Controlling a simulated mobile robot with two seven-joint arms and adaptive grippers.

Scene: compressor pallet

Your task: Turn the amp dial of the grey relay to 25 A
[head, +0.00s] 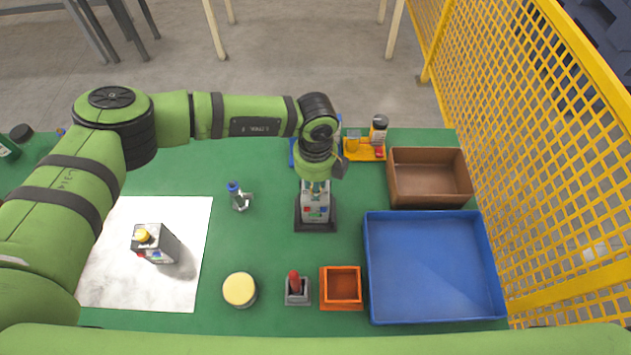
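A grey relay (315,211) with small coloured marks on its front stands upright in a dark base (301,227) at the middle of the green table. My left gripper (318,188) points down right over the top of this relay, its fingertips at or very near it. The gripper covers the relay's top, so the amp dial and its setting cannot be made out. Whether the fingers are closed on anything is too small to tell. My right gripper is not in view.
A grey-and-black box with a yellow knob (142,236) stands on a white sheet (120,290) at left. A blue-topped tool (236,193), yellow-topped round container (239,289), red-handled item (294,283), orange bin (341,303), blue tray (435,317) and brown box (430,200) surround the relay. Yellow fencing (560,130) borders the right.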

